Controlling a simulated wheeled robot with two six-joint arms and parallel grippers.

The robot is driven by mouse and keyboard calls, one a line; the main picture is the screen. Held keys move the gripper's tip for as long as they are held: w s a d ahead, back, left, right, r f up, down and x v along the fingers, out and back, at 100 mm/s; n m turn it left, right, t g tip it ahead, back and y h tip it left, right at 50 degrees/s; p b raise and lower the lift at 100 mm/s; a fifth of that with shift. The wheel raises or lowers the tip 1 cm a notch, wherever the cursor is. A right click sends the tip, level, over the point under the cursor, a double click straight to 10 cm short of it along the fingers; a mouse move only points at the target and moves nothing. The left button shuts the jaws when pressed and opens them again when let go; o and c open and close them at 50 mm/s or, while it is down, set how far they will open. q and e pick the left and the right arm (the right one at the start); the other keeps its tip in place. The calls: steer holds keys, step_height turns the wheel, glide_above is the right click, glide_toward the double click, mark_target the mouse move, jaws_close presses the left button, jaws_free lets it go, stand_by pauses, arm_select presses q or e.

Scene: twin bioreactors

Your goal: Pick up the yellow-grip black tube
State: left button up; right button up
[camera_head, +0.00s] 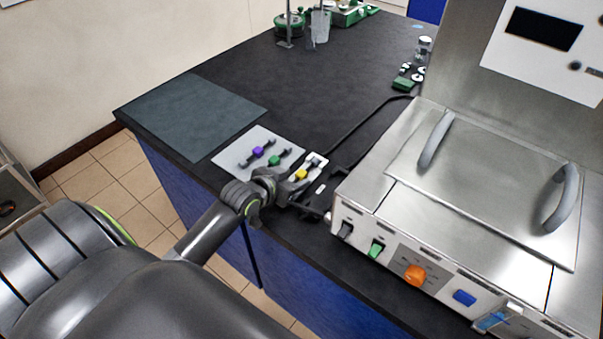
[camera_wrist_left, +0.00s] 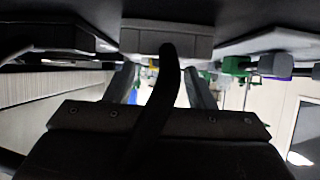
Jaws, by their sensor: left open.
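The yellow-grip black tube shows by its yellow grip (camera_head: 300,174) at the right side of a pale tray (camera_head: 232,157) on the black bench. Most of the tube is hidden by my left gripper (camera_head: 307,182). That gripper is open and low over the bench, right at the yellow grip. Contact cannot be told. In the left wrist view its two fingers (camera_wrist_left: 160,76) stand apart, and a dark curved piece blocks much of the gap between them. My right gripper is not in view.
A purple-grip tube (camera_head: 258,152) and a green-grip tube (camera_head: 275,160) lie on the tray, left of the yellow one. A steel unit (camera_head: 400,200) with coloured switches stands close on the right. A grey-green mat (camera_head: 195,115) lies left, with open bench behind.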

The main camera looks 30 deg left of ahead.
mark_target(302, 176)
arm_select(q)
steer(key=shift+x, duration=1.15)
steer(key=shift+c, duration=0.3)
steer(key=c, duration=1)
steer(key=shift+r, duration=0.1)
